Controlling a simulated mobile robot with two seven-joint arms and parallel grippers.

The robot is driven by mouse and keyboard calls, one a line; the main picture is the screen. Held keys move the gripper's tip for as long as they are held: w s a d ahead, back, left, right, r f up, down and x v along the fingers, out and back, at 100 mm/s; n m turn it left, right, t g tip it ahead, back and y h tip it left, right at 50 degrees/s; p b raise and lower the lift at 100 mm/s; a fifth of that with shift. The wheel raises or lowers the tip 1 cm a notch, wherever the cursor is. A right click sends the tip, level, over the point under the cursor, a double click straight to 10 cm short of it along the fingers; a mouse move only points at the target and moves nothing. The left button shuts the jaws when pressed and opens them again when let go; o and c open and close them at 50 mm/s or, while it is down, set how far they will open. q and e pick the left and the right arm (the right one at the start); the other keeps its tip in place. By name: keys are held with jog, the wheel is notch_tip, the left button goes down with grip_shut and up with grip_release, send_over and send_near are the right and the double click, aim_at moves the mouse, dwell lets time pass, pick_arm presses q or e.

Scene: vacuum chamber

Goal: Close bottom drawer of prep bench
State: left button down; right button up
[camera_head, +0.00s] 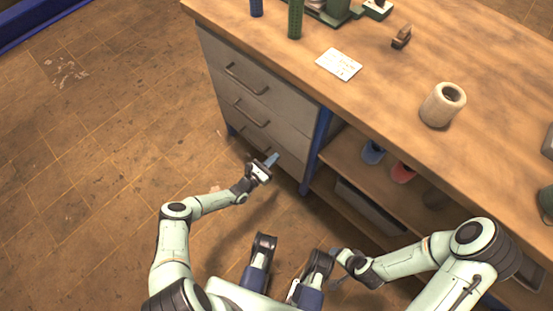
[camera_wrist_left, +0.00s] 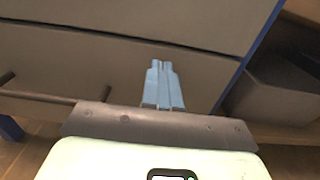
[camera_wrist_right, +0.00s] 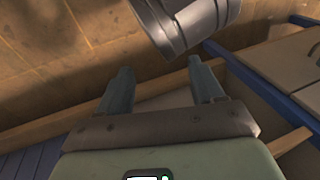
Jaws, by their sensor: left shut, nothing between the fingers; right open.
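The prep bench (camera_head: 310,85) has a stack of grey drawers on its left side. The bottom drawer (camera_head: 288,166) is low on the front, partly hidden by my left gripper (camera_head: 272,160). It looks nearly flush with the drawers above; a small gap cannot be ruled out. In the left wrist view the bottom drawer's face (camera_wrist_left: 100,70) fills the middle, with its bar handle (camera_wrist_left: 50,98) to the left. My left gripper's fingers (camera_wrist_left: 162,68) are shut, empty and against or just in front of this face. My right gripper (camera_wrist_right: 158,66) is open and empty, away from the drawers.
Open shelves right of the drawers hold a blue item (camera_head: 373,152), a red item (camera_head: 402,172) and a grey bin (camera_head: 370,210). The benchtop holds a beige cylinder (camera_head: 442,104) and a white card (camera_head: 339,64). The floor to the left is clear.

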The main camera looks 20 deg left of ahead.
pick_arm(q)
jog(key=p+v, duration=0.2)
jog(key=v, duration=0.9)
jog(key=shift+p, duration=0.3)
pick_arm(e)
jog(key=shift+g+y, duration=0.3)
jog(key=shift+g, duration=0.3)
jog(key=s+r, duration=0.1)
jog(key=s+a+r, duration=0.1)
jog(key=s, duration=0.1)
jog(key=s+a+r, duration=0.1)
jog(key=shift+s, duration=0.3)
pick_arm(q)
jog(key=shift+s, duration=0.1)
